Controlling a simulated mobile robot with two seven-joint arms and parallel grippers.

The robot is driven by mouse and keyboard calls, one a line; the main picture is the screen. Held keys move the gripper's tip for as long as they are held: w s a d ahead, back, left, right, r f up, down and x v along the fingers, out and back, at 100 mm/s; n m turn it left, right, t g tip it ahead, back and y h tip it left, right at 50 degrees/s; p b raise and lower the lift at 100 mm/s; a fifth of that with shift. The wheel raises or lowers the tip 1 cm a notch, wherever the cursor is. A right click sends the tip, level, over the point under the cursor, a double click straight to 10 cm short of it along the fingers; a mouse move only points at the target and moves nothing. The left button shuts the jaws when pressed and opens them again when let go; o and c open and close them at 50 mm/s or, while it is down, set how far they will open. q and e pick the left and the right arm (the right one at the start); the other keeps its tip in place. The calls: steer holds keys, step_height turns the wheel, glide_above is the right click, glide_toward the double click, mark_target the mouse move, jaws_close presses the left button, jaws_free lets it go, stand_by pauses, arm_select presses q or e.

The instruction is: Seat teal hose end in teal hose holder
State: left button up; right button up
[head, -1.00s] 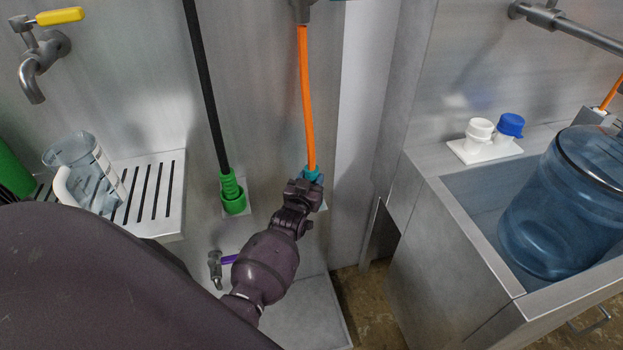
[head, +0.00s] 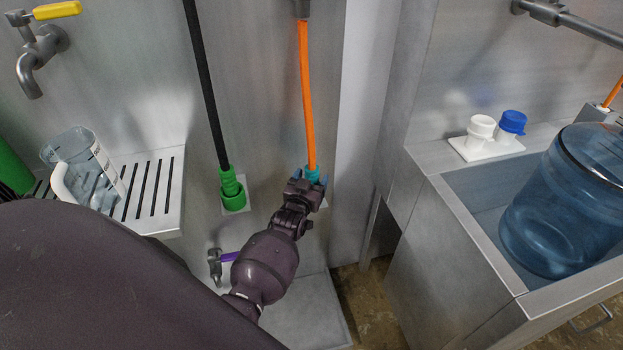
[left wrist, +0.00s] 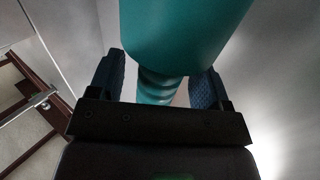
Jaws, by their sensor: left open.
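An orange hose (head: 308,95) hangs down along the metal wall. Its teal hose end (head: 312,174) is at the bottom, at my left gripper (head: 308,182). In the left wrist view, a wide teal piece (left wrist: 182,30) and a narrower ribbed teal part (left wrist: 158,85) stand between the two blue finger pads of my left gripper (left wrist: 165,82). The fingers are open around the teal part, with a gap visible on the right side. The teal holder is not clearly told apart from the hose end, as my gripper covers that spot. My right gripper is not in view.
A black hose (head: 208,90) ends in a green hose end in a green holder (head: 234,202) to the left. A slotted shelf (head: 160,205) carries a clear jug (head: 75,150). A sink with a large blue bottle (head: 560,220) is at the right.

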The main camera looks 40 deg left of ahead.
arm_select(q)
steer(key=v, duration=1)
steer(key=shift+s+p, duration=0.3)
steer(key=shift+p, duration=0.15)
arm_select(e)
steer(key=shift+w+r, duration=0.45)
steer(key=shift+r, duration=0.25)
arm_select(q)
steer(key=shift+r, duration=0.1)
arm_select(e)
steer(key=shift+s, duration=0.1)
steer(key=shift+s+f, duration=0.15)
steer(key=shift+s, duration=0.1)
arm_select(q)
steer(key=s+d+f+m+g+h, duration=0.2)
steer(key=s+d+g, duration=0.1)
steer(key=s, duration=0.6)
steer(key=s+d+f+m+g+h, duration=0.2)
steer(key=s+d+g, duration=0.1)
steer(key=s, duration=0.7)
steer(key=shift+d+f+h, duration=0.3)
steer(key=shift+d+h, duration=0.1)
steer(key=shift+d, duration=0.35)
